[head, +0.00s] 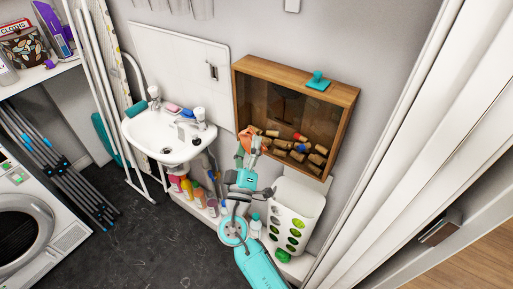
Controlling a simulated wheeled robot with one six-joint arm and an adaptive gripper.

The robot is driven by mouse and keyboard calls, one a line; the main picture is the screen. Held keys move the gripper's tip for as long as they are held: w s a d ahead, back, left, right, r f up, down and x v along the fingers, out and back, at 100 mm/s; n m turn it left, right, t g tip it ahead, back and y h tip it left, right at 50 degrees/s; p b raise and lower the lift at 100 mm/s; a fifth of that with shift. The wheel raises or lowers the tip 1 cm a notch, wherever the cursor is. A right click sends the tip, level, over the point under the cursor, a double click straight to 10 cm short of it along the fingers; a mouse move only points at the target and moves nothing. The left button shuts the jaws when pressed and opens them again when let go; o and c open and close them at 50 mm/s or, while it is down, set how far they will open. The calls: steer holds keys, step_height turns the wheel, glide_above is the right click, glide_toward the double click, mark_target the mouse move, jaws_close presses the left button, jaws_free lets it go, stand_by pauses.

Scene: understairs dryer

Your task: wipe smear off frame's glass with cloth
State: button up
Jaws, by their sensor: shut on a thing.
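The frame (243,82) is a wooden shadow box on the wall, with a brown-tinted glass front (285,95) and several corks (297,148) heaped behind it at the bottom. My gripper (251,146) is at the lower left of the frame, shut on an orange cloth (246,136). The cloth is bunched up close to the lower-left corner of the glass. I cannot tell whether it touches the glass. A darker patch shows in the upper middle of the glass, but I cannot tell whether it is the smear or a reflection.
A white sink (165,137) is left of the frame. Several bottles (198,192) stand on a low ledge below. A white bin with green-showing holes (292,212) stands under the frame. A teal object (318,83) sits on top of the frame. A washing machine (30,225) is far left.

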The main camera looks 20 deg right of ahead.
mark_target(265, 120)
steer(key=shift+w+d, duration=0.8)
steer(key=shift+d, duration=0.3)
steer(key=shift+w+d, duration=0.8)
steer(key=shift+d, duration=0.3)
steer(key=shift+w+d, duration=0.6)
steer(key=shift+d, duration=0.25)
steer(key=shift+s, duration=0.1)
steer(key=shift+s+d, duration=0.55)
steer(key=shift+s, duration=0.25)
steer(key=shift+s+d, duration=0.55)
steer(key=shift+s, duration=0.25)
steer(key=shift+w+d, duration=0.1)
steer(key=shift+w+a, duration=0.55)
steer(key=shift+w, duration=0.3)
steer(key=shift+w+a, duration=0.55)
steer(key=shift+w, duration=0.25)
steer(key=shift+c, duration=0.4)
